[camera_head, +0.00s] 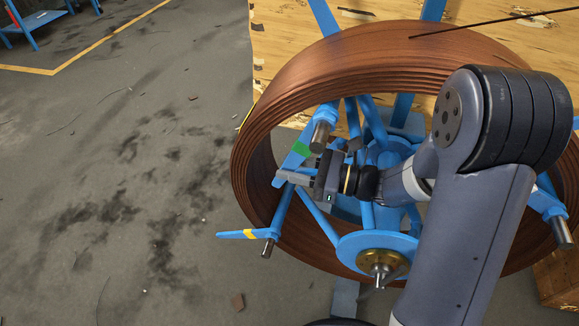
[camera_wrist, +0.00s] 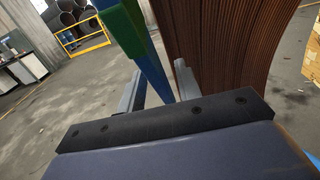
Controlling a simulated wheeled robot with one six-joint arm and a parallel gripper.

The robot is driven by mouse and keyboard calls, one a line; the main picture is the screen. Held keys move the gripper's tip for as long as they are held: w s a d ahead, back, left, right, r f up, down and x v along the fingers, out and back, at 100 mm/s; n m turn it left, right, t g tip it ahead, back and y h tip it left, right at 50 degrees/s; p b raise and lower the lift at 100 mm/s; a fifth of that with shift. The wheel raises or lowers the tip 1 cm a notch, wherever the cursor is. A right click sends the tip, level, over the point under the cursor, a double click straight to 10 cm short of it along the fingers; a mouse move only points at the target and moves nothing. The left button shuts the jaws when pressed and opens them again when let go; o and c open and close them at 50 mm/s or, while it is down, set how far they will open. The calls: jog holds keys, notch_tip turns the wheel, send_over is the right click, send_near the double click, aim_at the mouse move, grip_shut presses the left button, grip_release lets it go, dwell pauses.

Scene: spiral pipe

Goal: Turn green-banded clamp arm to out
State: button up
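The green-banded clamp arm (camera_head: 298,158) is a blue bar with a green band, at the left inner side of the brown coil in the head view. It slants down and left there. In the wrist view the green band (camera_wrist: 123,32) is at the upper middle, and the blue bar runs down between my fingers. My gripper (camera_head: 285,178) is at the lower end of this bar, inside the coil's opening. In the wrist view my gripper (camera_wrist: 158,85) has its fingers apart, one on each side of the bar, with a small gap seeming to show. Contact is unclear.
The brown spiral pipe coil (camera_head: 340,62) surrounds the blue reel. A yellow-banded clamp arm (camera_head: 245,234) points left below my gripper. A blue hub plate with a brass centre (camera_head: 378,258) is at lower middle. A wooden panel (camera_head: 285,35) stands behind. Floor at left is open.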

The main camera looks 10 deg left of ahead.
jog(key=shift+a, duration=0.4)
grip_shut()
dwell(0.4)
